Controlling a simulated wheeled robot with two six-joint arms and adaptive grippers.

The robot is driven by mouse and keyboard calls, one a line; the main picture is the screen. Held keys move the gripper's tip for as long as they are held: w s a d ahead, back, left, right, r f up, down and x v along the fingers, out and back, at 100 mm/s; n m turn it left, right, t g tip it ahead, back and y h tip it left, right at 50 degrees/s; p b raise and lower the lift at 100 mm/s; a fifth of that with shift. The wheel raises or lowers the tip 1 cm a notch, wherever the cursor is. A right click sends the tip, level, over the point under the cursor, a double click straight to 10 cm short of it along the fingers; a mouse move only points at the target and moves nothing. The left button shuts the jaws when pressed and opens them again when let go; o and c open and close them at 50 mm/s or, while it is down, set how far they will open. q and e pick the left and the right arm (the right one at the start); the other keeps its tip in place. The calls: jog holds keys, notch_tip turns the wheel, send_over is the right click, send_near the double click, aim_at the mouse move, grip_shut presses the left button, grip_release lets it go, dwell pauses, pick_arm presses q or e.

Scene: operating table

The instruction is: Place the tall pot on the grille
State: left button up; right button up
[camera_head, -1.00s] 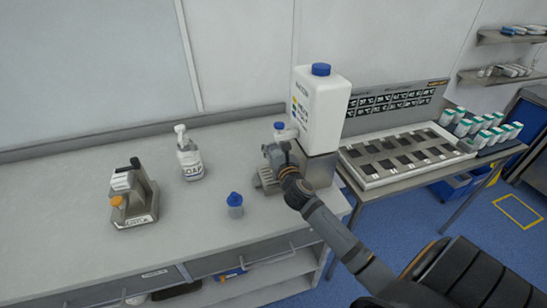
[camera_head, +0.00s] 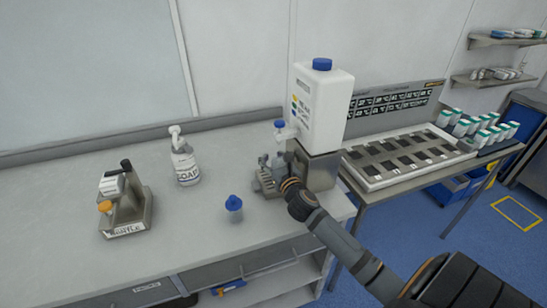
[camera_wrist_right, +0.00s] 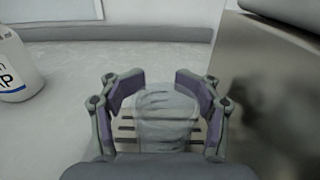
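The tall pot (camera_wrist_right: 165,118) is a pale, translucent vessel in the right wrist view, upright between the fingers of my right gripper (camera_wrist_right: 161,88). The fingers curve around its two sides. The slotted grille (camera_wrist_right: 127,128) shows beside and below the pot, at the foot of the dispenser. The pot appears on or just above the grille; its base contact is hidden. In the head view, my right gripper (camera_head: 272,162) is over the grille (camera_head: 265,186), in front of the metal dispenser stand. My left gripper is not in view.
A white canister (camera_head: 322,108) with a blue cap stands on the metal stand (camera_head: 322,170), close right of my gripper. A small blue-capped pot (camera_head: 234,208), a soap bottle (camera_head: 186,165) and a metal device (camera_head: 126,205) stand on the bench. The bench left of them is clear.

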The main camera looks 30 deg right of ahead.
jog(key=shift+d, duration=0.1)
jog(key=shift+r, duration=0.15)
jog(key=shift+s, duration=0.35)
jog(key=v, duration=1.1)
jog(key=shift+s, duration=0.2)
